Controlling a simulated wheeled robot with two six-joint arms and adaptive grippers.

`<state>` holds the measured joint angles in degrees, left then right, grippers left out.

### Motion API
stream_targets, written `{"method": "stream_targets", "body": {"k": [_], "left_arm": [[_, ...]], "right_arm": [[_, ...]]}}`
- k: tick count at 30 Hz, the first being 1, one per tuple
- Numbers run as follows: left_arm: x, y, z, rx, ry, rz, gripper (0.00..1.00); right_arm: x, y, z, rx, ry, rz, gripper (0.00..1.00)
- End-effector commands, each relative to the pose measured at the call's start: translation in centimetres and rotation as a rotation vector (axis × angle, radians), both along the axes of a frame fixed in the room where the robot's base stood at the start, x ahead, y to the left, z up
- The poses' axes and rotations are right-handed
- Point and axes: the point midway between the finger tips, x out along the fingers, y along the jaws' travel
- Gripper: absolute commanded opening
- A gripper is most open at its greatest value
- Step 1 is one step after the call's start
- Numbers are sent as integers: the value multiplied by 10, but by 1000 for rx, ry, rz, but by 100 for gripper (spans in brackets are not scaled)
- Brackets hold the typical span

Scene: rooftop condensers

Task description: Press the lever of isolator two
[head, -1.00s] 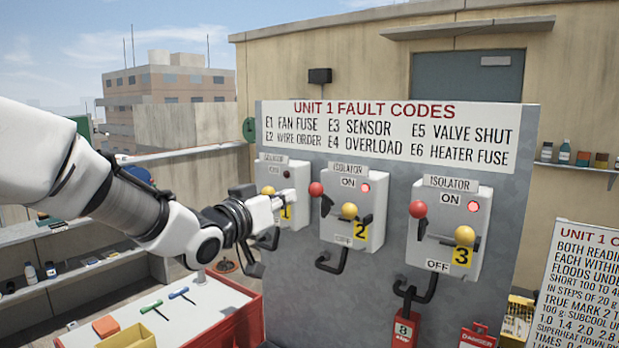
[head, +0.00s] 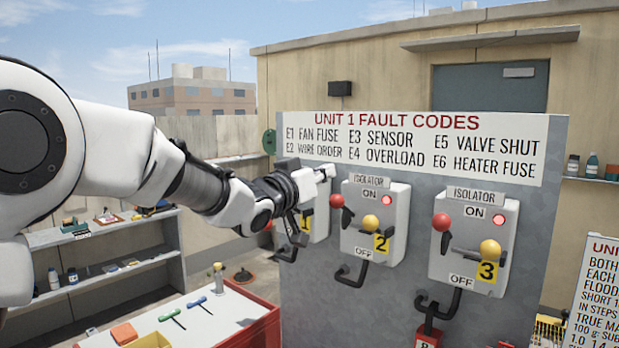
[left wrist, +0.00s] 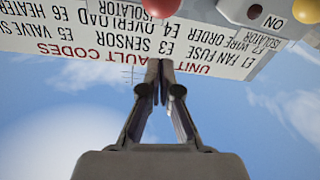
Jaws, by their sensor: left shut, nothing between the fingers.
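Isolator two (head: 399,222) is a pale box on the grey panel, with a lit red lamp and a yellow "2" tag. A red ball (head: 337,201) shows on its left side and a yellow ball (head: 370,221) at its front. My left gripper (head: 326,171) is shut and empty, in front of the upper part of isolator one, above and left of isolator two's red ball and apart from it. It partly hides isolator one (head: 318,226). In the left wrist view the shut fingers (left wrist: 162,75) point at the upside-down sign. My right gripper is not in view.
Isolator three (head: 500,218), with red and yellow balls, stands to the right. The fault-code sign (head: 410,147) runs above the boxes. A red-edged bench (head: 265,312) with tools lies below left. Black hooked handles (head: 352,276) stick out under the boxes.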

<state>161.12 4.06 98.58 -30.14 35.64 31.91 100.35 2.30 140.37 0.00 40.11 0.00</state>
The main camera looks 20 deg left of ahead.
Motion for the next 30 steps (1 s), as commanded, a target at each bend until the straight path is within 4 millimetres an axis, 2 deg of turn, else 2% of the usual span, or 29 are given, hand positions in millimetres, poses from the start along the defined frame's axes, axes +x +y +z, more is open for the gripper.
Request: {"method": "stream_targets", "body": {"k": [1, 4, 6, 12, 24, 30], "left_arm": [[12, -3, 6, 1, 2, 0, 0], [32, -9, 8, 0, 2, 0, 0], [24, -9, -12, -2, 6, -1, 0], [17, -11, -33, -1, 2, 0, 0], [17, -11, -37, -2, -3, 0, 0], [23, -10, -44, -12, -30, 1, 0]], "right_arm": [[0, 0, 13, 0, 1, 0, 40], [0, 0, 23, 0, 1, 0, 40], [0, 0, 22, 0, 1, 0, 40], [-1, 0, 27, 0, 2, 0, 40], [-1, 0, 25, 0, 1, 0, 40], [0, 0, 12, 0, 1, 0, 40]]}}
